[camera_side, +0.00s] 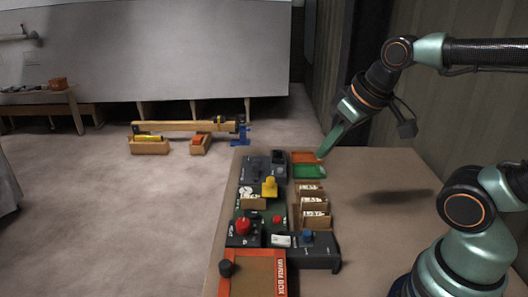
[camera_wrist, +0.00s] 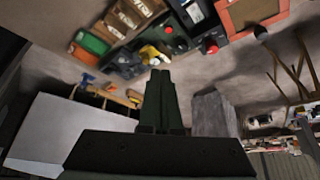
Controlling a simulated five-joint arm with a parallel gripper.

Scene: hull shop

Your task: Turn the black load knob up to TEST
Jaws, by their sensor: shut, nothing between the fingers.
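My gripper (camera_side: 321,154) is shut and empty, with its green fingers pointing down and left near the far end of the panels. In the wrist view its fingertips (camera_wrist: 160,73) are together, with nothing between them. A dark grey panel (camera_side: 249,178) with dark fittings lies left of the fingertips and apart from them. A dark knob-like piece (camera_side: 227,267) is at the near left, by the red-framed box; it also shows in the wrist view (camera_wrist: 261,32). I cannot tell which dark piece is the load knob, and no TEST mark is readable.
A yellow knob (camera_side: 269,187), a red knob (camera_side: 243,226) and a blue knob (camera_side: 307,236) stand on the panels. Orange (camera_side: 303,157) and green (camera_side: 309,171) trays are near the fingertips. The red-framed box (camera_side: 258,275) is at the front. The bench's right side is clear.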

